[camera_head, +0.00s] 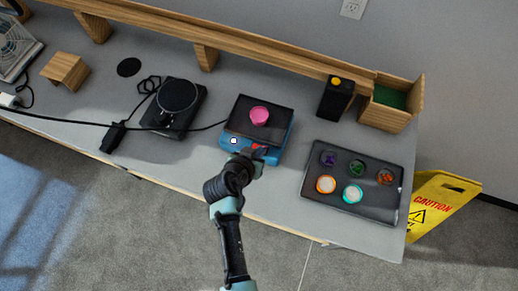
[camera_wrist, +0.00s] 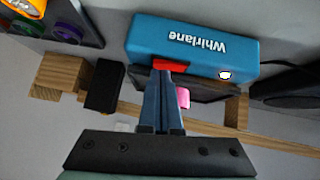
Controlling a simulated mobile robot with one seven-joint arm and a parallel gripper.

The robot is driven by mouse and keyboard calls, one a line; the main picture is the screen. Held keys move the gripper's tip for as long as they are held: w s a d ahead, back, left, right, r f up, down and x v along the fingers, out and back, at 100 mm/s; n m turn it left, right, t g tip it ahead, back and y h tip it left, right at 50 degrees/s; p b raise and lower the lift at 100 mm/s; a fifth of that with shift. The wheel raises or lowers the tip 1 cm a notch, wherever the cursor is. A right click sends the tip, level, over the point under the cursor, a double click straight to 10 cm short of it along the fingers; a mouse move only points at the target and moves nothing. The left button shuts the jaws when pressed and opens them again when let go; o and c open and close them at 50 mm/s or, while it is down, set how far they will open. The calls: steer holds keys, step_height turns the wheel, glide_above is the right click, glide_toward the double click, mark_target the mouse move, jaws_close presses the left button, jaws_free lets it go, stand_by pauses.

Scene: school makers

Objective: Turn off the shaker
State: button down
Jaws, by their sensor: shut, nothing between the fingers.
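The shaker (camera_head: 284,143) is a blue box with a dark top plate, standing on the grey table. A pink cup (camera_head: 260,116) sits on its plate. In the wrist view the shaker (camera_wrist: 150,38) appears upside down, with white "Whirlane" lettering on its front. A red switch (camera_wrist: 172,64) and a round white knob (camera_wrist: 225,75) are on that front. My gripper (camera_wrist: 168,76) is shut and empty, its fingertips right at the red switch. I cannot tell whether they touch it. In the head view my gripper (camera_head: 253,154) partly hides the shaker's front near the red switch (camera_head: 260,150).
A black device with a round plate (camera_head: 177,96) and cable stands left of the shaker. A dark tray (camera_head: 377,206) with several round coloured containers lies to the right. A black box (camera_head: 336,100) and wooden bin (camera_head: 384,115) stand behind. A yellow caution sign (camera_head: 438,207) is beyond the table's right end.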

steer(key=shift+d+f+b, duration=0.1)
steer(key=shift+f+b, duration=0.5)
steer(key=shift+b, duration=0.1)
steer(key=shift+s+r, duration=0.1)
steer(key=shift+r, duration=0.15)
steer(key=shift+w+a+r, duration=0.15)
steer(key=shift+w+a, duration=0.2)
steer(key=shift+a, duration=0.45)
steer(key=shift+r, duration=0.1)
